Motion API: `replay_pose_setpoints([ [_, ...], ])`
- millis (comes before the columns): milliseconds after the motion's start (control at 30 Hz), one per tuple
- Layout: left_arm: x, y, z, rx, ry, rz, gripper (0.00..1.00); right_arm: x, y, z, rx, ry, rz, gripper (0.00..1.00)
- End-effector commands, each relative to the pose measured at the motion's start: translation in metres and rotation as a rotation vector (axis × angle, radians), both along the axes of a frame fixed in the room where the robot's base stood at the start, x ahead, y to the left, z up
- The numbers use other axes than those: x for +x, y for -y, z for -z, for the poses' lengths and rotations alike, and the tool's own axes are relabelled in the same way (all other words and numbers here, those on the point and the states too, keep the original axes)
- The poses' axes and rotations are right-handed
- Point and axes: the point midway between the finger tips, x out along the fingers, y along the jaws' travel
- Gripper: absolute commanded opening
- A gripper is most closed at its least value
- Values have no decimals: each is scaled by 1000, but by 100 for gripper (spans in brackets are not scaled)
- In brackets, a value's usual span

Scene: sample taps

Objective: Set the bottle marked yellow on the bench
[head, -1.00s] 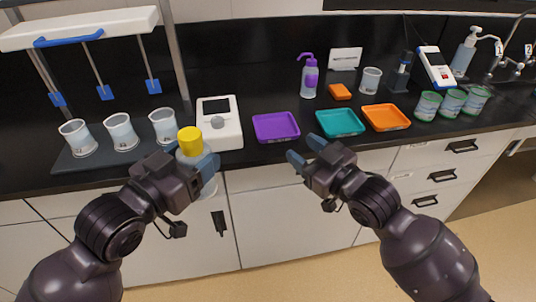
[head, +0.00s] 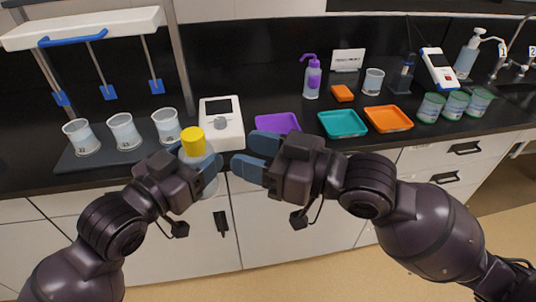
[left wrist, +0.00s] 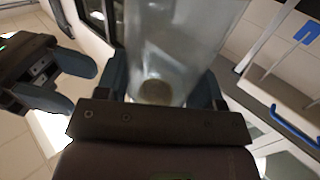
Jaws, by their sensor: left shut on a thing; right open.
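The bottle (head: 193,142) has a yellow cap and a clear body. My left gripper (head: 192,175) is shut on its body and holds it upright in front of the bench edge. The left wrist view shows the clear bottle (left wrist: 170,50) between the fingers; its cap is out of that view. My right gripper (head: 250,158) is open and empty, just right of the bottle and apart from it. It also shows at the left of the left wrist view (left wrist: 80,85). The black bench (head: 265,165) runs behind both grippers.
A white device (head: 222,135) stands right behind the bottle. Beakers (head: 124,132) stand under a paddle stirrer at the left. Purple (head: 278,123), teal (head: 342,124) and orange (head: 388,119) trays lie to the right.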

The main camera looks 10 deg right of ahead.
Motion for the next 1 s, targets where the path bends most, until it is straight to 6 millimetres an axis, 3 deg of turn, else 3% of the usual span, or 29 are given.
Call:
replay_pose_setpoints([
  [533,0,0,0,0,0,0,38,39,-69,0,1,0,1,49],
  [1000,0,0,0,0,0,0,38,47,-82,0,-2,1,1,49],
])
